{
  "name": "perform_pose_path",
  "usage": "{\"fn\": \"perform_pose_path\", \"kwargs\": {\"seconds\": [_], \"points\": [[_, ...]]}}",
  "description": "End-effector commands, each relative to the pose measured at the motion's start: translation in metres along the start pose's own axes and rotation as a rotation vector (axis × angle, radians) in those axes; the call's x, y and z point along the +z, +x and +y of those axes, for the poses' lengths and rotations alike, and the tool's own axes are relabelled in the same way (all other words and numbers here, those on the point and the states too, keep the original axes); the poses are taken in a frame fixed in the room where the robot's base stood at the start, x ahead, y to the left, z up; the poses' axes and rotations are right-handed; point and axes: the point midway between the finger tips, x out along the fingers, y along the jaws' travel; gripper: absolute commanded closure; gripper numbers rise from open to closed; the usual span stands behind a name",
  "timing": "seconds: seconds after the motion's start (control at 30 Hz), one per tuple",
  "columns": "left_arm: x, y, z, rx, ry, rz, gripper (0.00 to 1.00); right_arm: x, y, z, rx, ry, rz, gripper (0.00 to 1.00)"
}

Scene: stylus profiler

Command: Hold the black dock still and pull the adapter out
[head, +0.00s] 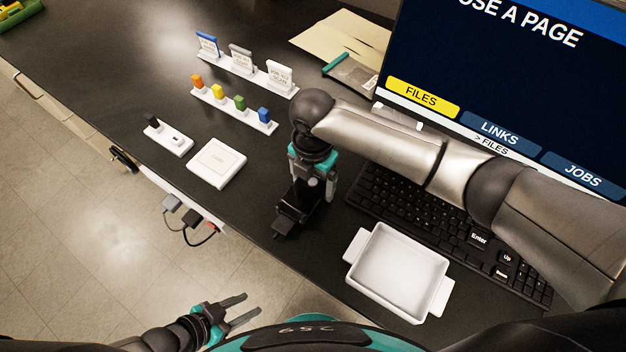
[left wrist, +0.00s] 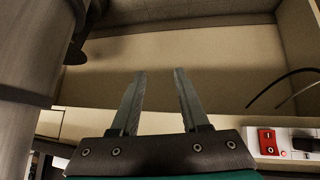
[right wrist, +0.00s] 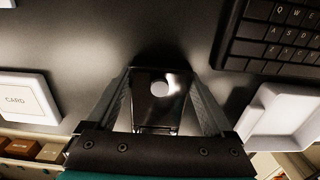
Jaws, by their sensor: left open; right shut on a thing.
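The black dock (head: 290,213) is on the dark desk near its front edge, partly hidden by my right gripper (head: 311,195). In the right wrist view the dock (right wrist: 160,75) is a glossy black block with a pale round spot, between the two fingers. My right gripper (right wrist: 162,108) is shut on it. A small dark piece at the dock's front end may be the adapter, but I cannot tell for sure. My left gripper (head: 240,308) is open and empty, low in front of the desk and apart from the dock. It also shows in the left wrist view (left wrist: 160,78).
A white tray (head: 440,300) and a keyboard (head: 410,210) lie right of the dock. A white card pad (head: 216,163) and a white holder (head: 182,147) lie left. Coloured blocks stand behind. A power strip (left wrist: 296,134) with plugs and cables is on the desk's front.

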Motion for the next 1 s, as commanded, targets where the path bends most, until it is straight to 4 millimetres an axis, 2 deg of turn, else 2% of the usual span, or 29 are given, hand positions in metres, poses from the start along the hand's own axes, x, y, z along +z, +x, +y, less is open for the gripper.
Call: {"fn": "perform_pose_path", "kwargs": {"seconds": [0.03, 0.1, 0.27, 0.4, 0.53, 0.7, 0.83, 1.0], "points": [[-0.018, 0.001, 0.003, -0.016, 0.001, 0.083, 0.55, 0.0, -0.001, 0.0, 0.001, 0.0, 0.0, 1.0], [-0.037, -0.003, 0.005, -0.038, 0.007, 0.185, 0.55, 0.0, -0.001, 0.0, 0.001, 0.0, 0.0, 1.0], [-0.076, -0.02, 0.01, -0.09, 0.022, 0.414, 0.55, 0.0, 0.0, 0.0, 0.001, 0.0, 0.0, 1.0], [-0.105, -0.043, 0.014, -0.134, 0.035, 0.597, 0.55, 0.0, 0.0, 0.0, 0.001, 0.0, 0.0, 1.0], [-0.123, -0.064, 0.018, -0.165, 0.047, 0.731, 0.55, 0.0, 0.0, 0.0, 0.001, 0.0, 0.0, 1.0], [-0.135, -0.082, 0.021, -0.188, 0.058, 0.834, 0.55, 0.0, 0.0, 0.0, 0.001, 0.0, 0.0, 1.0], [-0.14, -0.086, 0.021, -0.194, 0.061, 0.862, 0.55, 0.0, -0.001, 0.0, 0.001, 0.0, 0.0, 1.0], [-0.153, -0.076, 0.019, -0.195, 0.063, 0.866, 0.55, 0.0, -0.001, 0.0, 0.001, 0.0, 0.0, 1.0]]}}
